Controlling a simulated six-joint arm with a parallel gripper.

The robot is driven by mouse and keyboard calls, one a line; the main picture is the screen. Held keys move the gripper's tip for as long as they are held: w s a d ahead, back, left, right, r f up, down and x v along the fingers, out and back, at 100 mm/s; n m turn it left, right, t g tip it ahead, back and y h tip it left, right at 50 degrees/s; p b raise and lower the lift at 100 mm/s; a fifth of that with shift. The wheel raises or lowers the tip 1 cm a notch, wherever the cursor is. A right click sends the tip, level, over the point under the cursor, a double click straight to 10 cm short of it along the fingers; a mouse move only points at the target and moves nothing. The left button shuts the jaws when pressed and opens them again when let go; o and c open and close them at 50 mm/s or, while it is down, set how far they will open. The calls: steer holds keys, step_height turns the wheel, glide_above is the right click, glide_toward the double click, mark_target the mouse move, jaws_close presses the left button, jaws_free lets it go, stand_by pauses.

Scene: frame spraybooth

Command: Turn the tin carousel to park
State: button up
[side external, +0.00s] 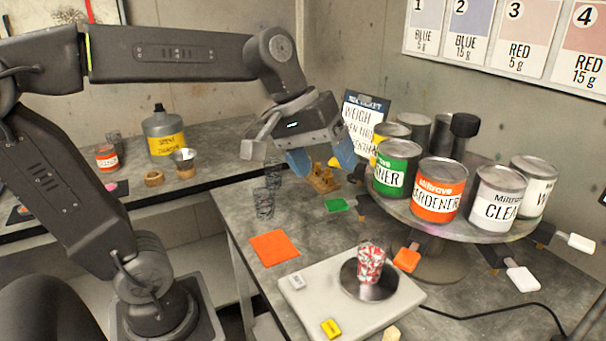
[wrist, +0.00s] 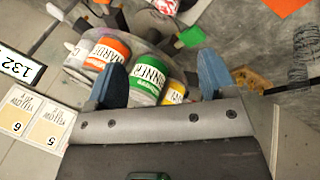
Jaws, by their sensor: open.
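The tin carousel (side external: 470,234) is a round turntable at the right of the bench, with a dark post and knob (side external: 464,125) in its middle. It bears a green tin (side external: 397,168), an orange HARDENER tin (side external: 438,190), a white CLEAR tin (side external: 497,200), another white tin (side external: 534,188) and a partly hidden yellow one. Coloured tabs stick out under its rim, among them an orange tab (side external: 406,259) and a white tab (side external: 522,279). My gripper (side external: 322,164) is open and empty, left of the green tin. In the wrist view, the green tin (wrist: 150,80) shows between the blue fingers.
A scale (side external: 330,295) with a red-and-white cup (side external: 371,264) stands in front of the carousel. An orange mat (side external: 274,248) lies to its left. A wooden block (side external: 322,180) and a ticket board (side external: 362,120) are near my gripper. A cable crosses the right bench.

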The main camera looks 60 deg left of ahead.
steer(key=shift+s+a+f+m+y, duration=0.1)
steer(key=shift+s+f+m+y, duration=0.15)
steer(key=shift+s+f+m, duration=0.45)
steer(key=shift+s+a+f+m+y, duration=0.1)
steer(key=shift+s+f+m+y, duration=0.25)
steer(key=shift+s, duration=0.55)
